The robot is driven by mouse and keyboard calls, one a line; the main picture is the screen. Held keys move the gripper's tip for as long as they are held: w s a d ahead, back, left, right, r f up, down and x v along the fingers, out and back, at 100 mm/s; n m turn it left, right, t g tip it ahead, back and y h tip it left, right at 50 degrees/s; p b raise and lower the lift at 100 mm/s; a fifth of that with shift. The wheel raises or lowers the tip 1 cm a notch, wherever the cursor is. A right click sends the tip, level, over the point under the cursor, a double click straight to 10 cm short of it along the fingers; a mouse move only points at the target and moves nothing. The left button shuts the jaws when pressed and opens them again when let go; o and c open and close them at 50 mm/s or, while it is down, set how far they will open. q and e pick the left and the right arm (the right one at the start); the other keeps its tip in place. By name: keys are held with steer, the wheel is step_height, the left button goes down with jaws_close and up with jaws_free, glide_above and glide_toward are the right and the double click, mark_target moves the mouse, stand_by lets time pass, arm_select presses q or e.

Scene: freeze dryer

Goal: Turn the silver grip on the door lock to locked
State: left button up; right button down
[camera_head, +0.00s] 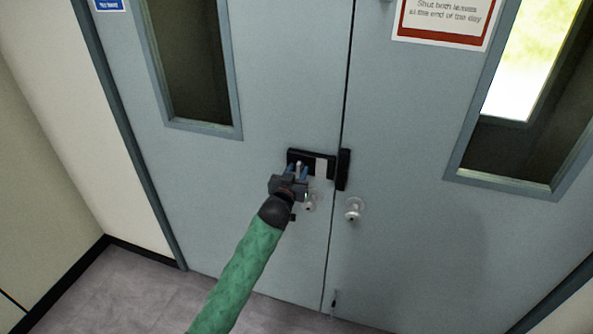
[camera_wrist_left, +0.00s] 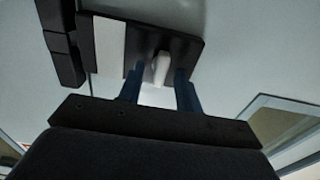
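The door lock is a black plate (camera_head: 294,155) with a white patch, on the left leaf of a grey double door. It also shows in the wrist view (camera_wrist_left: 189,47). Its silver grip (camera_wrist_left: 162,65) stands out from the plate; in the head view it shows as a small pale post (camera_head: 299,166). A black keeper (camera_head: 343,170) sits beside the lock on the right leaf. My left gripper (camera_head: 297,172) is at the lock. Its two blue fingers (camera_wrist_left: 160,72) are open on either side of the grip, with small gaps visible. My right gripper is out of view.
Round silver knobs sit below the lock, one on the right leaf (camera_head: 354,210) and one on the left (camera_head: 309,201), partly behind my gripper. Both leaves have windows. A red-edged sign (camera_head: 443,32) hangs on the right leaf. The floor (camera_head: 130,292) at lower left is clear.

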arm_select(q)
jaws_close()
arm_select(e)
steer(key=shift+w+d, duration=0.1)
